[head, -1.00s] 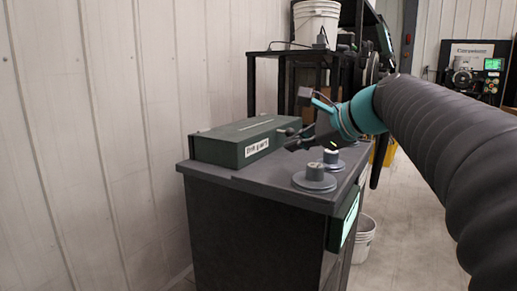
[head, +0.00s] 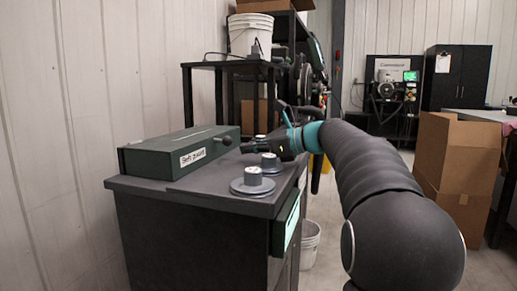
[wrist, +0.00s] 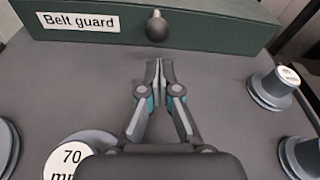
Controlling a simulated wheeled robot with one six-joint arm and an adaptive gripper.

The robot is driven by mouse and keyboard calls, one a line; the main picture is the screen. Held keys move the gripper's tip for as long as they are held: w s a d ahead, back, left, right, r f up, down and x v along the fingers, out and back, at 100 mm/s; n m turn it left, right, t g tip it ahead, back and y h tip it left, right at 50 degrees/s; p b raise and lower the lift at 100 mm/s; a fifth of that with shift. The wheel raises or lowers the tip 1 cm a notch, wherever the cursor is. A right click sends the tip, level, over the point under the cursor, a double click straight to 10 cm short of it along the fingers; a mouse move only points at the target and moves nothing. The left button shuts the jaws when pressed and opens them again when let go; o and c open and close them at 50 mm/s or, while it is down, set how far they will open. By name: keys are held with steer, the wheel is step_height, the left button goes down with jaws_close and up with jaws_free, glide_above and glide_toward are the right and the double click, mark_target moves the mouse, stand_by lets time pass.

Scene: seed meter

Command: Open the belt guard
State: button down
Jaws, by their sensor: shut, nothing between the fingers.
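The belt guard is a long dark green box with a flat top and a white label (wrist: 78,21) reading "Belt guard". In the head view the belt guard (head: 165,156) lies at the left of the grey cabinet top and looks closed. A dark round knob (wrist: 157,27) sticks out of its front face; the knob also shows in the head view (head: 227,140). My gripper (wrist: 160,65) is shut and empty, low over the cabinet top. Its fingertips point at the knob, with a small gap between them.
Round grey weights or discs stand on the cabinet top: one marked 70 (wrist: 72,158) beside my gripper, another (wrist: 272,88) to its right. A black shelf with a white bucket (head: 251,35) stands behind. Cardboard boxes (head: 455,165) are at the right.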

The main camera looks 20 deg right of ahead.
mark_target(216, 152)
steer(key=shift+x, duration=2.35)
